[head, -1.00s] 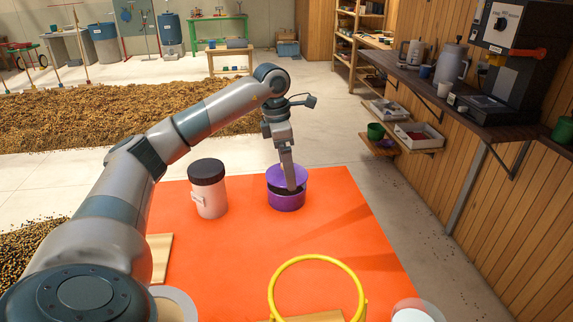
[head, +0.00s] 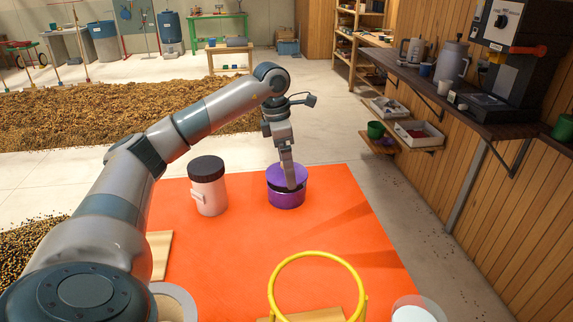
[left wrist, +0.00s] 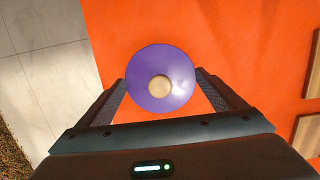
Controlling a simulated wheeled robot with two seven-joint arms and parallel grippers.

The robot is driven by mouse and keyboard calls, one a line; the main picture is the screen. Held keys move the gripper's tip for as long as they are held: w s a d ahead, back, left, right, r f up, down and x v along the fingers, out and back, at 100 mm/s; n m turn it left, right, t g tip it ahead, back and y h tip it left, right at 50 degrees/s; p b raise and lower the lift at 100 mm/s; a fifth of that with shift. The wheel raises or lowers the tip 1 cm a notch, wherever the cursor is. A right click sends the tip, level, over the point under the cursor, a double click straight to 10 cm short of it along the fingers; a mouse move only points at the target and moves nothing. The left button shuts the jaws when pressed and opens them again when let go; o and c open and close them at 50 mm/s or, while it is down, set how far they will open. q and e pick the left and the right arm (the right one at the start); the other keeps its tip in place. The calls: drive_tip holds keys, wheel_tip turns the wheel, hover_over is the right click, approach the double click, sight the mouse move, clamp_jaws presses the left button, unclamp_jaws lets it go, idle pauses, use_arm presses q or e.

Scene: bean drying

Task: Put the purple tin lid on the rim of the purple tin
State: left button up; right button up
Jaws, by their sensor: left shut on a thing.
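The purple tin (head: 287,200) stands upright on the orange mat, right of the white jar. The purple tin lid (head: 288,172) is at the tin's top, and in the left wrist view the lid (left wrist: 148,88) is a purple disc with a pale round knob. My left gripper (head: 290,185) points down from above and is shut on the lid, with its fingers (left wrist: 161,90) on either side. A dark band shows between lid and tin in the head view; I cannot tell whether the lid rests fully on the rim. The tin is hidden below the lid in the wrist view. My right gripper is not in view.
A white jar with a dark lid (head: 208,188) stands left of the tin on the orange mat (head: 240,248). A yellow ring (head: 316,254) is at the front. A wooden counter (head: 470,108) with a coffee machine runs along the right wall. The mat right of the tin is clear.

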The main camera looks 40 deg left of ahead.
use_arm(q)
drive_tip(key=shift+f, duration=0.35)
drive_tip(key=shift+f+b, duration=0.45)
drive_tip(key=shift+b, duration=0.05)
drive_tip(key=shift+f, duration=0.4)
drive_tip(key=o, duration=0.7)
drive_tip(key=shift+o, duration=0.7)
drive_tip(key=shift+b, duration=0.3)
